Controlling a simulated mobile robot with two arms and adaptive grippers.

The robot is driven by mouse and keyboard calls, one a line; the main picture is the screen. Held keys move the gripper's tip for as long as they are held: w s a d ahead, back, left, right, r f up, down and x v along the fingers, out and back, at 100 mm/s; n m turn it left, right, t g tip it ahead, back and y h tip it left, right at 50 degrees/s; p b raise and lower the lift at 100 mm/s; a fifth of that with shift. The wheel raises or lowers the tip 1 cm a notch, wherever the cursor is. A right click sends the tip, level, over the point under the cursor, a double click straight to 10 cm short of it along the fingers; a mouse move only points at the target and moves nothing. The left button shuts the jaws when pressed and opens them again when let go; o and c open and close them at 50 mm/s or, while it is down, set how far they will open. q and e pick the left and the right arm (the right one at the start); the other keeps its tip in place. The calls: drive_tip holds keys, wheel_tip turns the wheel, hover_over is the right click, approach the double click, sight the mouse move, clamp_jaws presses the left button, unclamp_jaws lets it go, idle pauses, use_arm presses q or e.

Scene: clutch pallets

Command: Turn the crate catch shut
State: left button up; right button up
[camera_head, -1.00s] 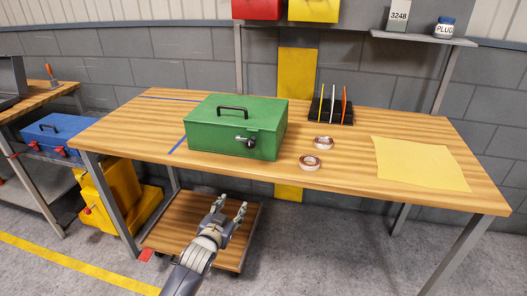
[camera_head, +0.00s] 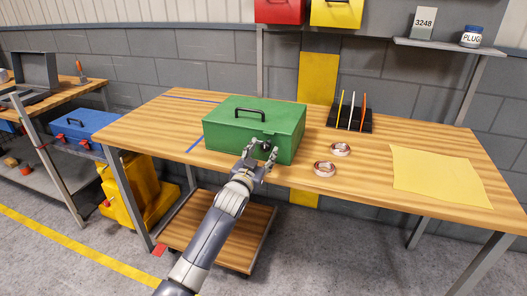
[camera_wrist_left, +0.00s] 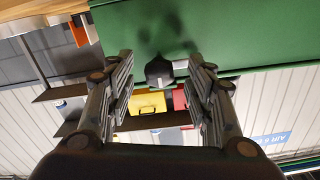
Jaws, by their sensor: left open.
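The green crate (camera_head: 225,128) stands closed on the wooden table, with a dark handle on its lid. Its catch (camera_head: 266,145) is on the front face, partly hidden by my gripper in the head view. In the left wrist view the catch (camera_wrist_left: 160,70) shows as a dark knob with a pale lever pointing right. My left gripper (camera_head: 261,154) is open in front of the crate's front face. In the wrist view its two fingers (camera_wrist_left: 160,85) stand on either side of the catch, with gaps between. Whether a fingertip touches the crate I cannot tell. My right gripper is out of view.
Two tape rolls (camera_head: 325,169) lie right of the crate. A black rack (camera_head: 349,119) with upright coloured pieces stands behind them. A yellow sheet (camera_head: 440,176) lies at the right. A low wooden cart (camera_head: 222,232) is under the table.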

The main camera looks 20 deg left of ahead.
use_arm(q)
drive_tip(key=shift+w+d, duration=0.1)
drive_tip(key=shift+w, duration=0.7)
drive_tip(key=c, duration=1.1)
drive_tip(key=shift+o, duration=0.2)
